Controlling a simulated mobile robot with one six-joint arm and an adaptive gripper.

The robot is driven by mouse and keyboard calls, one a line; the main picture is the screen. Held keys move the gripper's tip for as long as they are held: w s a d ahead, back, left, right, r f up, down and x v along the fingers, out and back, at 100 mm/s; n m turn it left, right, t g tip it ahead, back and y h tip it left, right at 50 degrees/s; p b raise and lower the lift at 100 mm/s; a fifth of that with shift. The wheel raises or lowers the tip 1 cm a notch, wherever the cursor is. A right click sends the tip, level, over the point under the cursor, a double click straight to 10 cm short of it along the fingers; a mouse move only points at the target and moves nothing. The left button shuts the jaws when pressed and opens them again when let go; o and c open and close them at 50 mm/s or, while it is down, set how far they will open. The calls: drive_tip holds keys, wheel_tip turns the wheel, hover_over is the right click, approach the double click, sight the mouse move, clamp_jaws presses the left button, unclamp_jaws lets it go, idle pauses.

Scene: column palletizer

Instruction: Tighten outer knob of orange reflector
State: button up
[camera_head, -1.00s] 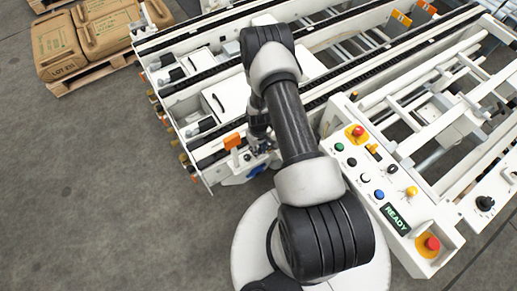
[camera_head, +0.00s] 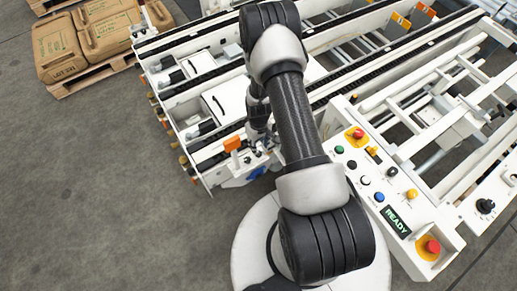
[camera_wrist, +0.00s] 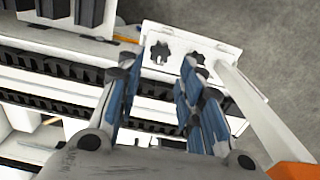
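The orange reflector (camera_head: 232,142) stands on a bracket at the near left end of the white machine frame. In the wrist view an orange part (camera_wrist: 292,171), likely the same reflector, shows at the lower right corner, on a white bar. A white plate (camera_wrist: 222,55) there carries two black star-shaped knobs, a left one (camera_wrist: 160,52) and a right one (camera_wrist: 195,57). My gripper (camera_wrist: 158,64) is open, its blue-padded fingers spread below the knobs. The right fingers partly overlap the right knob. I cannot tell whether they touch. In the head view my arm mostly hides my gripper.
A control panel (camera_head: 367,202) with coloured buttons and a READY display (camera_head: 395,221) lies right of my arm. Black chain rails (camera_head: 345,72) run across the machine. Sacks on a pallet (camera_head: 92,75) stand at the upper left. The grey floor at left is clear.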

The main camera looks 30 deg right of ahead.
wheel_tip(320, 180, up, 6)
drive_tip(key=shift+f, duration=0.15)
idle(0.4)
drive_tip(key=a+r+t, duration=0.1)
drive_tip(key=a+r, duration=0.2)
drive_tip(key=r, duration=1)
drive_tip(key=a+r+t, duration=0.1)
drive_tip(key=a+r, duration=0.1)
drive_tip(key=r, duration=1.1)
drive_tip(key=s+a+r+t, duration=0.1)
drive_tip(key=s+a+r, duration=0.2)
drive_tip(key=s+r, duration=0.5)
drive_tip(key=s+a+r+t, duration=0.1)
drive_tip(key=s+a+r, duration=0.3)
drive_tip(key=s+r, duration=0.5)
drive_tip(key=s, duration=0.2)
drive_tip(key=shift+s+m+t, duration=0.3)
drive_tip(key=shift+m, duration=0.1)
drive_tip(key=shift+o, duration=0.3)
drive_tip(key=shift+a, duration=0.1)
